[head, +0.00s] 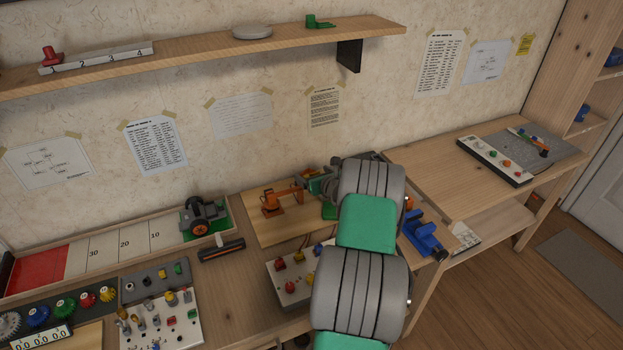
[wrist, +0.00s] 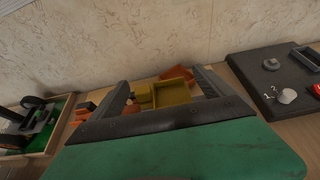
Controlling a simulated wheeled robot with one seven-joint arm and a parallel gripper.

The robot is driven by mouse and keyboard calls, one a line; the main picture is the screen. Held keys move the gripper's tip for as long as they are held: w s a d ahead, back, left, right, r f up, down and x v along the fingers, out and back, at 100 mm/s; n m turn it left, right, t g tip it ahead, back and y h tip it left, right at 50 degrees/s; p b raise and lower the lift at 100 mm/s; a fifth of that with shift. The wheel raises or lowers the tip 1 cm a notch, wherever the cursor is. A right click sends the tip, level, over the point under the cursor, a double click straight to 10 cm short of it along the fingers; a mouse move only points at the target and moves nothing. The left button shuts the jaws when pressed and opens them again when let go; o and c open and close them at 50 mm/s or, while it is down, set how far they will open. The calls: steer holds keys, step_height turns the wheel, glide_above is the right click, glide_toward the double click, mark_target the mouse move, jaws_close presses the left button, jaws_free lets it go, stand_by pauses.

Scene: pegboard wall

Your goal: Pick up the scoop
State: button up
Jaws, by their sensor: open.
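A yellow, box-shaped part that looks like the scoop (wrist: 172,94) lies between the two fingers of my gripper (wrist: 160,92) in the wrist view. The fingers stand apart on either side of it, and I cannot tell whether either touches it. The front finger edge and green gripper body hide its near side. In the head view my gripper (head: 322,184) is over the wooden board, beside an orange arm-like model (head: 281,200). My arm hides the scoop there.
Orange parts (wrist: 178,74) lie close behind the scoop. A dark plate (wrist: 262,88) with grey pieces is at right in the wrist view. A wheeled model (head: 204,216) stands left of the board. A white button panel (head: 290,285) is in front. The wall is close behind.

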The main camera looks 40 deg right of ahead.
steer(key=shift+c, duration=0.4)
steer(key=c, duration=1.3)
steer(key=shift+r, duration=0.1)
